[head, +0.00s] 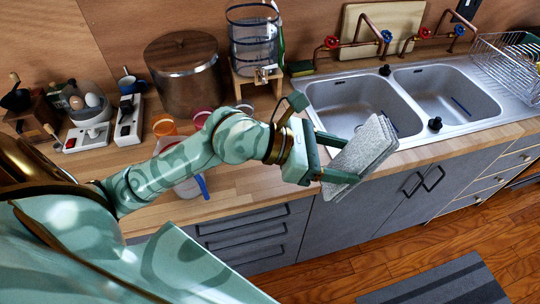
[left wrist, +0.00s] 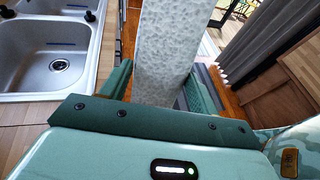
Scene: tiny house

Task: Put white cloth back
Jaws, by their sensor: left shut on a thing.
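The white cloth (head: 362,152) is a folded, speckled whitish-grey piece. It hangs tilted in front of the sink cabinet, near the counter's front edge. My left gripper (head: 336,158) is shut on it. In the left wrist view the cloth (left wrist: 163,50) stands between the two green fingers of my left gripper (left wrist: 155,90) and reaches past the top of the picture. My right gripper is in neither view.
The double sink (head: 365,100) lies behind the cloth, with copper taps (head: 375,38) and a dish rack (head: 508,55) at the right. A water dispenser (head: 254,45) and a lidded pot (head: 184,68) stand at the back. A grey mat (head: 435,283) lies on the floor.

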